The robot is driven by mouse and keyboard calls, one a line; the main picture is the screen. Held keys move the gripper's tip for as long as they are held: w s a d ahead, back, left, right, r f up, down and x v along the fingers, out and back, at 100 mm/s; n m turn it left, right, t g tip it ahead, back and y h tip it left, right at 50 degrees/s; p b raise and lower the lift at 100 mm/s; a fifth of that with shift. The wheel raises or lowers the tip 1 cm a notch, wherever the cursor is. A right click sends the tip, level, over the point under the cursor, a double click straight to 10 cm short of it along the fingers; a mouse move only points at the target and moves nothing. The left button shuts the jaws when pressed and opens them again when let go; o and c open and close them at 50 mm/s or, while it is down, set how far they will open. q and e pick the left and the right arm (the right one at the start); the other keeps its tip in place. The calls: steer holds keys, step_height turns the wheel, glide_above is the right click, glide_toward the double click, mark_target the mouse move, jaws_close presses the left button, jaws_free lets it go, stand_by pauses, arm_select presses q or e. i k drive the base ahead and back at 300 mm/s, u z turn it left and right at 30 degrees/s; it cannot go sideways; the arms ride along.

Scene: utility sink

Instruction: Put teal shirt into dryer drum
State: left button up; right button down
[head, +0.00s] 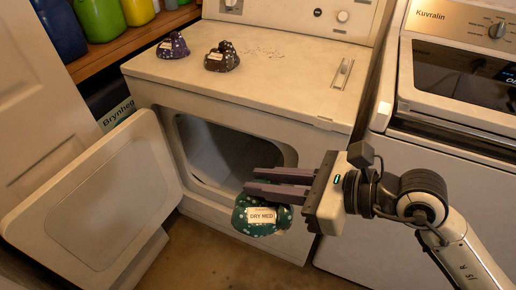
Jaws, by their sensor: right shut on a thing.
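The teal shirt (255,217) is a bundled dark teal cloth with pale dots and a white "DRY MED" label. It hangs at the fingers of my right gripper (278,184), which is shut on it. The gripper reaches in from the right and holds the shirt in front of the dryer, by the lower right of its opening. The dryer drum (215,150) shows as a dark hollow behind the open front; its deep inside is hard to see. The dryer door (100,195) stands open to the left. My left gripper is not in view.
On the dryer top (285,65) sit a purple bundle (173,46) and a dark brown bundle (222,57). A second white machine (440,170) stands close on the right. A wooden shelf (130,43) with bottles is at the upper left. Bare floor shows below.

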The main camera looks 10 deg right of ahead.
mark_target(242, 176)
steer(key=u, duration=0.5)
steer(key=i, duration=0.95)
